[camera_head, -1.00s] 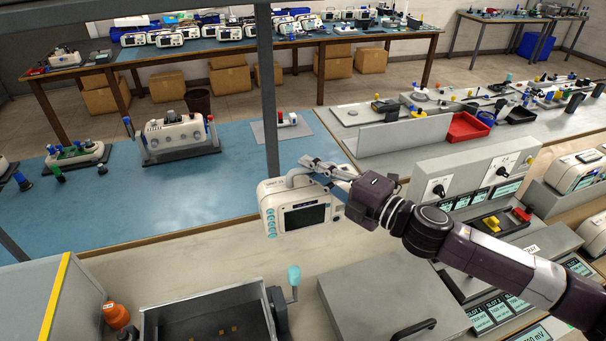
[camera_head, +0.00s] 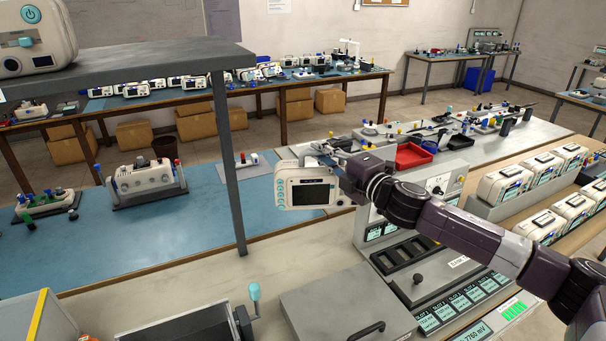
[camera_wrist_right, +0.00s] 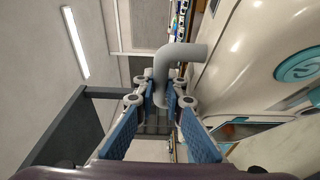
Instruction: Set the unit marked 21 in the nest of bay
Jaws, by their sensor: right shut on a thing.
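A cream monitor unit (camera_head: 307,186) with a dark screen and teal buttons hangs upright from my right gripper (camera_head: 330,153), above the edge of the blue bench. The gripper is shut on its grey top handle. In the right wrist view the handle (camera_wrist_right: 181,56) passes between the blue-padded fingers (camera_wrist_right: 160,95), with the cream casing (camera_wrist_right: 255,50) beside them. No number is legible on the unit. No nest is clearly identifiable; several similar units (camera_head: 505,184) stand in rows on the right bench. My left gripper is out of view.
A grey post (camera_head: 231,165) and shelf (camera_head: 150,68) stand left of the held unit; another unit (camera_head: 35,38) sits on the shelf. Below are a grey lidded box (camera_head: 340,305) and a slotted console (camera_head: 408,262). A red tray (camera_head: 411,156) lies behind the arm.

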